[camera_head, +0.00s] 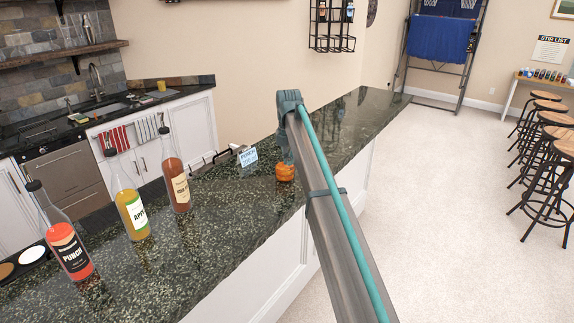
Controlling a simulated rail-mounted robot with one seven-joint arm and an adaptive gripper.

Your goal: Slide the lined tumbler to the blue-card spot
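A small blue card (247,157) with printed writing stands on the dark speckled bar top. A small vessel with orange contents (285,173) is just to its right; it may be the lined tumbler, but I cannot make out lines on it. My gripper (286,158) points down from the end of my arm, directly above or at this vessel in the picture. My arm and the small size hide the fingertips, so I cannot tell whether they touch or hold it.
The bar top (215,240) bears a punch bottle (68,245), an apple bottle (130,205) and another amber bottle (176,180) on the left. A dark rack or tray edge (212,160) is behind the card. Bar top beyond my gripper looks clear.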

